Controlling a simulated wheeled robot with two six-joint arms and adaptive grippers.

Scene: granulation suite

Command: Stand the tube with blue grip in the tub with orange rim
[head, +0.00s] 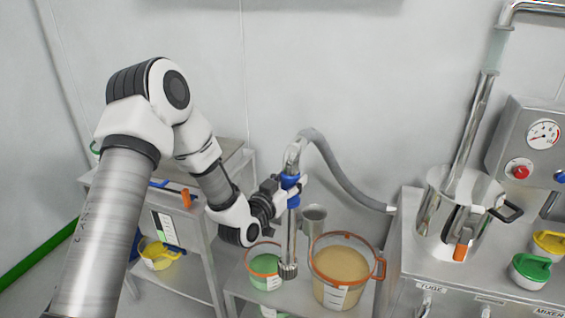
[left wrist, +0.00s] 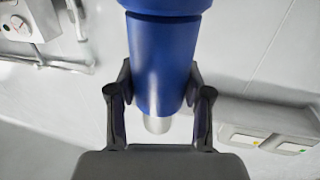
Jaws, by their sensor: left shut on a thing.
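The tube with blue grip (head: 292,226) is a metal pipe, held about upright, with a grey hose bending from its top to the right. My left gripper (head: 286,190) is shut on its blue grip (left wrist: 160,60), which lies between the two fingers in the left wrist view. The tube's slotted lower end (head: 288,270) shows left of the tub with orange rim (head: 322,276), a clear tub holding tan powder. It appears outside that tub; its exact height is unclear. My right gripper is not in view.
A smaller tub with green contents (head: 263,266) stands close left of the tube's lower end. A metal cup (head: 314,216) stands behind. A steel bench (head: 405,250) with a metal pot (head: 455,215) is at right. A side cart (head: 205,225) is at left.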

